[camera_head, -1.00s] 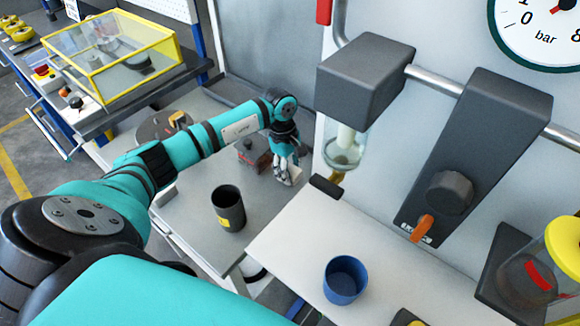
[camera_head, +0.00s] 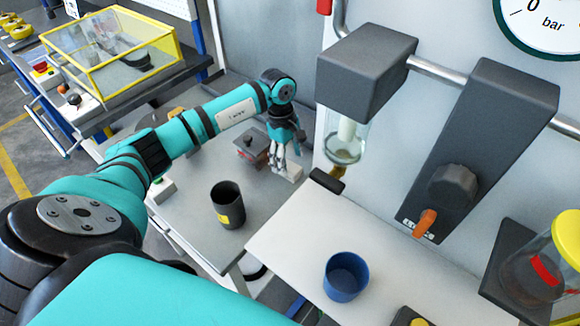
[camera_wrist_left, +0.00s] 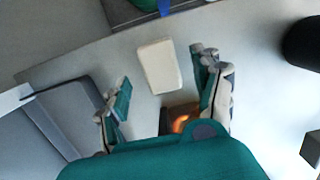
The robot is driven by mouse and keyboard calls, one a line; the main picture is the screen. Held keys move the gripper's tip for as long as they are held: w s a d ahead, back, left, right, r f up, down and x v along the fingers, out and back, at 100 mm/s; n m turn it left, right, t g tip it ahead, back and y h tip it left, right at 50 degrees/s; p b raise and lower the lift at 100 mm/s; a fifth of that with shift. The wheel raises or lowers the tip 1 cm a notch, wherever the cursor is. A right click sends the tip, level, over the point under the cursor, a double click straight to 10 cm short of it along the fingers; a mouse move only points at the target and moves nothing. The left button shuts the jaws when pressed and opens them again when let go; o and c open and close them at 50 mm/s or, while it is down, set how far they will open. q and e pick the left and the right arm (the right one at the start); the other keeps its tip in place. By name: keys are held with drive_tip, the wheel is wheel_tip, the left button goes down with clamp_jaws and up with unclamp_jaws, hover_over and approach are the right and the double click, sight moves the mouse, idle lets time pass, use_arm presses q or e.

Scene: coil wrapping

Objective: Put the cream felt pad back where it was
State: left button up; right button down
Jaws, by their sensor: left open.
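The cream felt pad (camera_wrist_left: 158,66) lies on the grey surface in the left wrist view, ahead of and between my left fingers. In the head view a pale block, apparently the pad (camera_head: 291,172), shows just below the fingertips. My left gripper (camera_head: 287,160) points down over the back right of the grey table (camera_head: 185,205). It is open, and in the left wrist view its fingers (camera_wrist_left: 162,80) stand apart with the pad clear of them. Whether the fingertips touch the table is hard to tell. My right gripper is out of view.
A black cup (camera_head: 228,205) with a yellow label stands on the grey table. A small dark red item (camera_head: 250,149) sits left of the gripper. A white shelf (camera_head: 290,240) with a blue cup (camera_head: 346,277) lies to the right. A glass vessel (camera_head: 345,145) hangs close by on the right.

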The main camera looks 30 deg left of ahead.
use_arm(q)
wheel_tip(320, 180, up, 9)
drive_tip(key=a+b, duration=0.1)
drive_tip(key=b, duration=0.1)
drive_tip(key=shift+a, duration=0.2)
drive_tip(key=shift+f, duration=0.2)
